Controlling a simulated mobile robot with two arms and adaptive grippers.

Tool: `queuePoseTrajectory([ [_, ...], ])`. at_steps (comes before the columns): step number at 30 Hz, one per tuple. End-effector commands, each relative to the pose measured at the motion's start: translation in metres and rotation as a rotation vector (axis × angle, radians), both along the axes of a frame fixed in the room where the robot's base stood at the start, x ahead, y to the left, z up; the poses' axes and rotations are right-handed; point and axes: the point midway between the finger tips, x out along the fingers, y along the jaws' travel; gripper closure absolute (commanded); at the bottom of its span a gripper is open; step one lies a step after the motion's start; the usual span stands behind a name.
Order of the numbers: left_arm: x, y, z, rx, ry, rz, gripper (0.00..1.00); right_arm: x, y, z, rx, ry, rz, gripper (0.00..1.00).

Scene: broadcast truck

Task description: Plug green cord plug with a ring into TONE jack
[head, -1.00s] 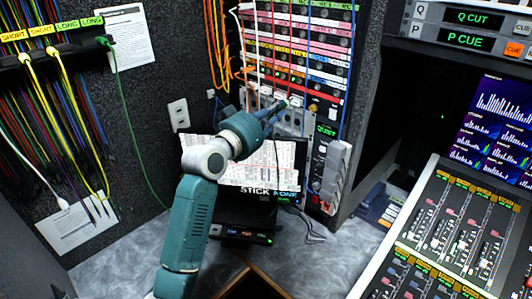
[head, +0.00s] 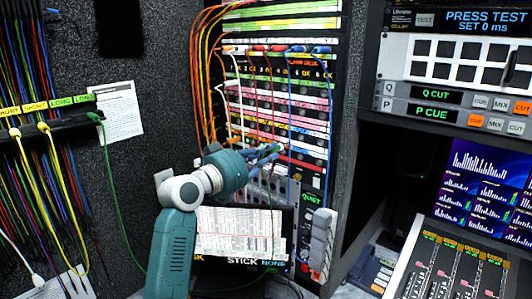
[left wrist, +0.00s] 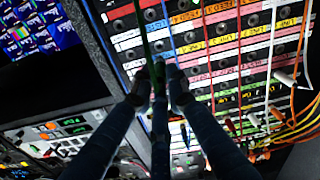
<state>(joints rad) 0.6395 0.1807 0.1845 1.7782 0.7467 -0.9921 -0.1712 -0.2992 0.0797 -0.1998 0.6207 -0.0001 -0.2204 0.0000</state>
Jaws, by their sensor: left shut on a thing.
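My left gripper (head: 280,150) reaches from the left to the lower part of the patch panel (head: 322,133). In the left wrist view its fingers (left wrist: 157,82) are shut on a slim green plug (left wrist: 158,76), with a green cord (left wrist: 144,32) running up from between them. The fingers hide most of the plug, so I cannot see a ring or whether its tip is in a jack. Rows of dark jacks (left wrist: 190,37) lie between coloured label strips. The print is too small to pick out the TONE jack. My right gripper is not in view.
Orange cords (head: 197,75), white, red and blue cords (head: 327,120) hang across the panel. A cord rack (head: 60,116) at left holds a green cord (head: 110,170) and yellow cords. A screen (head: 240,240) stands below my gripper; a mixing console (head: 460,265) is at right.

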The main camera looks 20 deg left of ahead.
Motion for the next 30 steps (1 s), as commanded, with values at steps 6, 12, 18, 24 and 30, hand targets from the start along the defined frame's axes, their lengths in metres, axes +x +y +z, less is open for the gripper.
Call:
queuePoseTrajectory([
  [6, 0.021, -0.009, -0.001, 0.000, 0.001, -0.001, 1.00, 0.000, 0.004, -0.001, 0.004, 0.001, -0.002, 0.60],
  [12, 0.038, -0.014, -0.001, 0.000, 0.001, -0.001, 1.00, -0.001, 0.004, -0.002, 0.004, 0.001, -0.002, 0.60],
  [18, 0.046, -0.018, -0.001, 0.002, -0.001, 0.000, 1.00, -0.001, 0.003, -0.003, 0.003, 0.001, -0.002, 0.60],
  [24, 0.048, -0.018, -0.001, 0.001, 0.001, 0.000, 1.00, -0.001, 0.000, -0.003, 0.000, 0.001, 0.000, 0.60],
  [30, 0.048, -0.018, -0.001, 0.001, 0.000, 0.000, 1.00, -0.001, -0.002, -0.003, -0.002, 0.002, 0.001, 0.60],
])
